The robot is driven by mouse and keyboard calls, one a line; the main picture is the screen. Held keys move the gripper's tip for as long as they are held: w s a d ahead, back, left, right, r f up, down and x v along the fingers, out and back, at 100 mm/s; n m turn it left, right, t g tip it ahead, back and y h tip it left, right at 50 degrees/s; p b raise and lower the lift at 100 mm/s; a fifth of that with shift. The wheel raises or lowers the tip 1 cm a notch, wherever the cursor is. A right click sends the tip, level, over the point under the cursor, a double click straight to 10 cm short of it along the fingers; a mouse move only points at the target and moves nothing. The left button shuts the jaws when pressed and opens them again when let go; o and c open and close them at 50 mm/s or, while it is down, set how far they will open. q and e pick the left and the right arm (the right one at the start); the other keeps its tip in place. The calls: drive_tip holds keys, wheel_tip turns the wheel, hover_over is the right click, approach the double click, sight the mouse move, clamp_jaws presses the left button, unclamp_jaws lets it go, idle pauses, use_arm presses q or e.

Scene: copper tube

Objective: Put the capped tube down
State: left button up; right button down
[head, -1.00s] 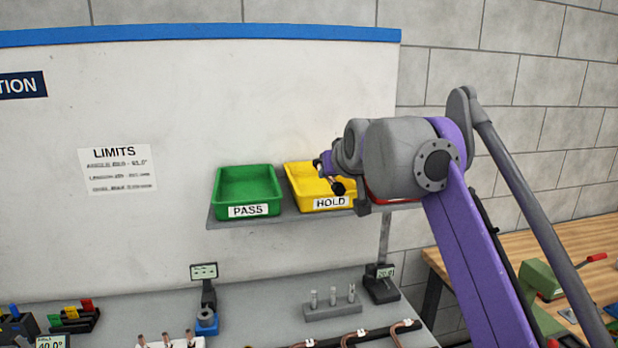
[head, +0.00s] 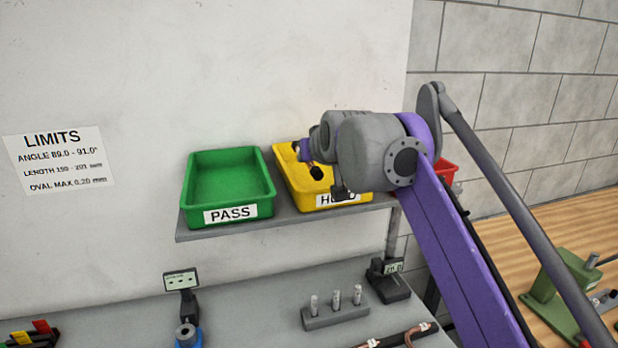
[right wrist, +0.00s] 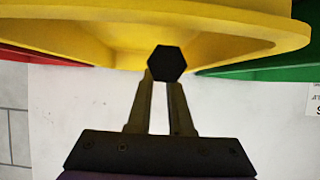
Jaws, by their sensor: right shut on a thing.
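The capped tube shows in the right wrist view as a black hexagonal cap (right wrist: 166,62) at the fingertips; its tube body is hidden behind the cap. My right gripper (right wrist: 165,85) is shut on it. In the head view, a small black cap (head: 316,172) shows at the yellow HOLD tray (head: 285,182), beside my purple and grey wrist. My arm covers the tray's right part. I cannot tell whether the tube touches the tray. My left gripper is not in view.
A green PASS tray (head: 228,190) stands left of the yellow one on a grey shelf (head: 205,234). A red tray (head: 446,171) is mostly hidden behind my right arm. Below, the bench holds a block with several metal pins (head: 335,315) and small display stands (head: 181,283).

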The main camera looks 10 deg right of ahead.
sight(308, 184)
drive_tip(key=f, duration=0.2)
drive_tip(key=w+f, duration=0.1)
drive_tip(key=f, duration=0.1)
drive_tip(key=shift+b, duration=0.4)
drive_tip(key=shift+s, duration=0.3)
drive_tip(key=shift+w+f, duration=0.1)
drive_tip(key=shift+w, duration=0.05)
drive_tip(key=c, duration=1.1)
unclamp_jaws()
drive_tip(key=shift+w, duration=0.1)
drive_tip(key=shift+c, duration=0.2)
drive_tip(key=o, duration=0.3)
drive_tip(key=v, duration=1.2)
